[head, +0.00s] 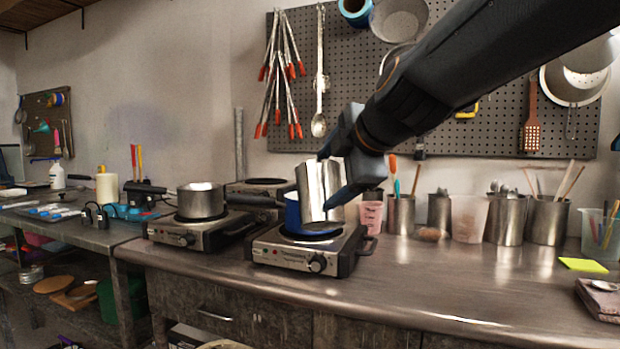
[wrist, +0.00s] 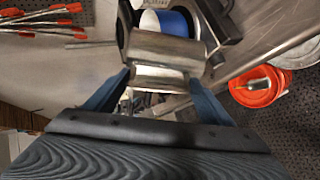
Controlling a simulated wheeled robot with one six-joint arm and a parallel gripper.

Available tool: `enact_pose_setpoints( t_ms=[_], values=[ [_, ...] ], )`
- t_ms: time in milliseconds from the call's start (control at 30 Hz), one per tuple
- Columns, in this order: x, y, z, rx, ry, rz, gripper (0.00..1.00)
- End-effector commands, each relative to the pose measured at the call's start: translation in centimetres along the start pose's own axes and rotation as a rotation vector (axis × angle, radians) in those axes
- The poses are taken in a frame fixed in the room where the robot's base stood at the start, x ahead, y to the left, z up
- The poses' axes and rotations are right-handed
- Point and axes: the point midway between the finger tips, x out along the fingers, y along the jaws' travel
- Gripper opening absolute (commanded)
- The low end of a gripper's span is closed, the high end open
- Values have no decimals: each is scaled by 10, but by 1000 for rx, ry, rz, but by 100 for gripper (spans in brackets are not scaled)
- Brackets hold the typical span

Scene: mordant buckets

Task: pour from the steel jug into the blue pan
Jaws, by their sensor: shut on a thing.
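The steel jug (head: 311,187) is held in my gripper (head: 336,178), whose blue fingers are shut on its sides. In the head view the jug looks nearly upright, just in front of and overlapping the blue pan (head: 291,212). The pan sits on the front hot plate, its dark handle pointing left, and much of it is hidden by the jug. In the wrist view the jug (wrist: 165,60) lies between the fingers (wrist: 160,85), with the blue pan (wrist: 168,22) right beyond it. The contents of jug and pan are not visible.
A steel saucepan (head: 200,200) stands on another hot plate (head: 198,230) to the left. A pink measuring cup (head: 371,215) and several steel canisters (head: 504,219) line the back of the counter. An orange bucket (wrist: 258,90) shows below in the wrist view.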

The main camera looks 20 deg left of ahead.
Motion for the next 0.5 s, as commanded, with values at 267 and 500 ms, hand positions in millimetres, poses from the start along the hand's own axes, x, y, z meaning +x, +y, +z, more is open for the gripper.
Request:
enact_pose_setpoints(
  t_ms=[267,500],
  values=[
    [-4,12,-2,6,-1,-22,13],
    [-5,16,-2,10,-1,-39,13]
  ],
)
